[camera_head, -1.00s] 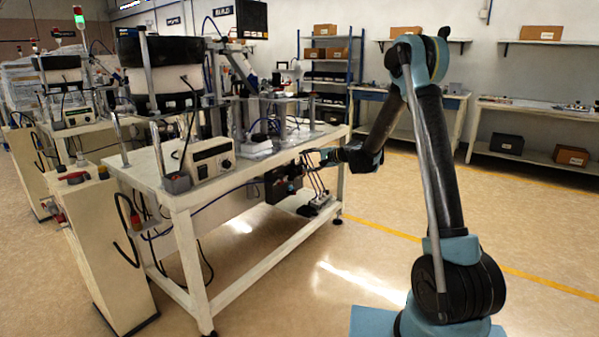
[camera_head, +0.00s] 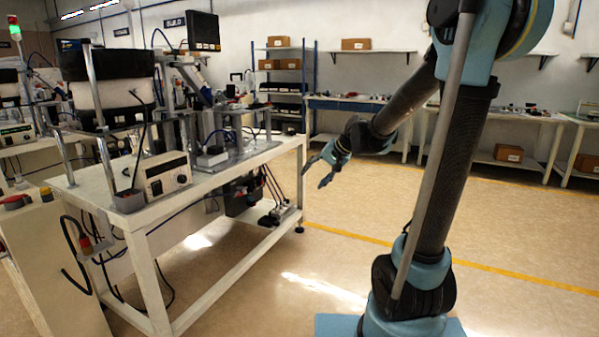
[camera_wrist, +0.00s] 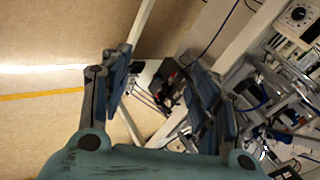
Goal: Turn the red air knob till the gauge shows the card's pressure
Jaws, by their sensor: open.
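My gripper (camera_head: 314,178) is open and empty, just off the right end of the white bench, fingers pointing down and left. In the wrist view its two fingers (camera_wrist: 155,75) are spread apart. A dark air unit (camera_head: 240,196) hangs under the bench top near its right end. In the wrist view a dark unit with a small red part (camera_wrist: 172,79) shows beyond and between the fingers. I cannot tell whether that red part is the air knob. No gauge or pressure card can be made out in either view.
The white bench (camera_head: 214,177) carries a controller box (camera_head: 163,177) and feeder equipment. Thin hoses run down to a small valve block (camera_head: 277,215) on the lower shelf. Shelving and side tables stand at the back. The floor right of the bench is clear.

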